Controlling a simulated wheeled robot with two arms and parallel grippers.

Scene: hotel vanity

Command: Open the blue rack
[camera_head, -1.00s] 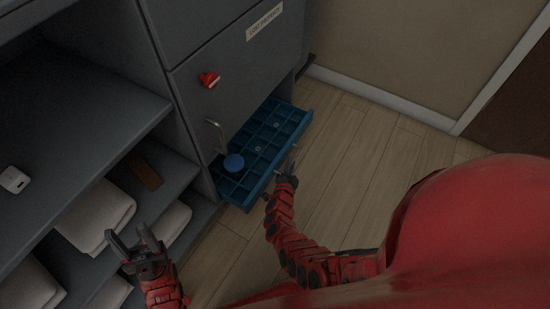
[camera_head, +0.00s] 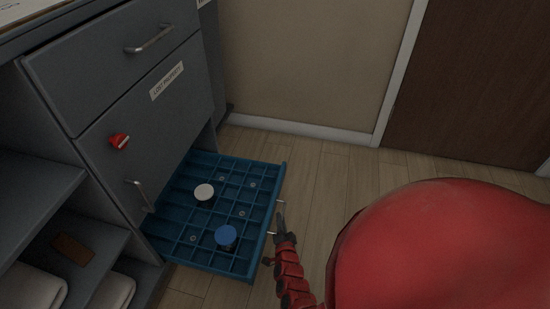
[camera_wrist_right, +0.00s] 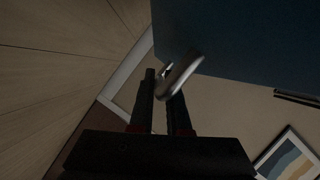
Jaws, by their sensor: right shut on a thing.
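The blue rack (camera_head: 210,250) is a shallow gridded tray pulled well out from the bottom of the grey cabinet, low above the floor. Its metal bar handle (camera_head: 281,203) is on the outer front edge. My right gripper (camera_head: 280,224) is at that handle, shut on it. In the right wrist view, the bright curved handle (camera_wrist_right: 182,74) passes between the fingers (camera_wrist_right: 162,88), with the blue front (camera_wrist_right: 230,35) behind. A blue-topped round item (camera_head: 225,235) and a white-topped one (camera_head: 204,191) stand in the rack's compartments. My left gripper is out of view.
Open shelves with towels (camera_head: 30,287) are at left. Clear wooden floor (camera_head: 325,180) lies to the rack's right.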

